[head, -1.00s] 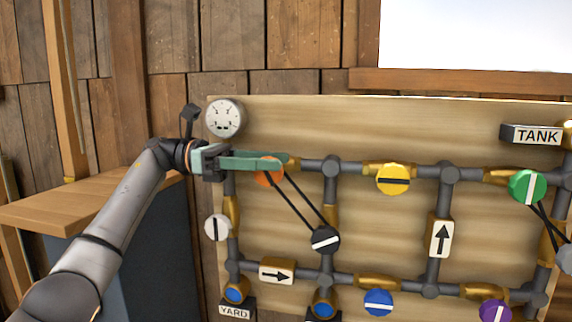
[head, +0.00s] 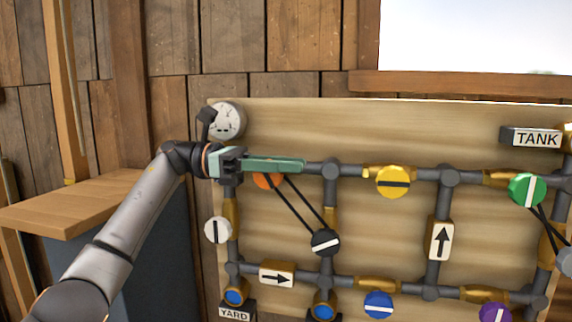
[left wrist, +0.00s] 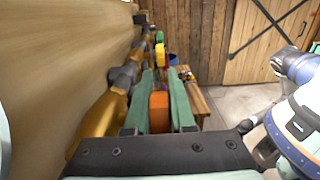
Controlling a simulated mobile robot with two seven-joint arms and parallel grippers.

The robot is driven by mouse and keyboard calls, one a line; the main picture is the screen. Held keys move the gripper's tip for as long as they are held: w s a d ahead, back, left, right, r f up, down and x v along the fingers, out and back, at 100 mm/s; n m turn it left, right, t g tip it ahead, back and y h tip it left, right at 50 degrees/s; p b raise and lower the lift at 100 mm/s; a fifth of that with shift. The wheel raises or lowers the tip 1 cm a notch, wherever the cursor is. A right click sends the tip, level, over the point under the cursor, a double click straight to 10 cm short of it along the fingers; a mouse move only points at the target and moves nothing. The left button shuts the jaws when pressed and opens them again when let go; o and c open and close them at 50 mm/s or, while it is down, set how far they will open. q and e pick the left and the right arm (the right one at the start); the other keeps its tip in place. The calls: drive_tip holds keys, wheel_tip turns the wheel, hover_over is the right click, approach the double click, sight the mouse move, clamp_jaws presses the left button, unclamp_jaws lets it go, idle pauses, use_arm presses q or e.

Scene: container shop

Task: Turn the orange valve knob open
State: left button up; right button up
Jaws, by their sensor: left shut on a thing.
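The orange valve knob (head: 265,182) is at the upper left of the pipe board in the head view. Most of it is hidden behind my left gripper (head: 298,165), and its pointer line cannot be seen. My left gripper's green fingers lie roughly level across the knob. In the left wrist view, the orange knob (left wrist: 159,112) shows between the two green fingers of the left gripper (left wrist: 161,90), which is shut on it. My right gripper is not in view.
A round gauge (head: 228,120) is just above my left wrist. A white knob (head: 217,230), a black knob (head: 325,242) and a yellow knob (head: 393,182) are nearby on the board. Two dark rods run from the orange knob to the black one. A wooden ledge (head: 70,205) is at left.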

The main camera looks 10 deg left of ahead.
use_arm(q)
clamp_jaws()
drive_tip(key=h+b, duration=0.4)
drive_tip(key=shift+a+r, duration=0.1)
drive_tip(key=shift+a, duration=0.3)
drive_tip(key=shift+a+r+h+b, duration=0.2)
drive_tip(key=shift+r+h+b, duration=0.25)
drive_tip(key=shift+h+b, duration=0.3)
drive_tip(key=o, duration=0.8)
unclamp_jaws()
drive_tip(key=shift+a, duration=0.1)
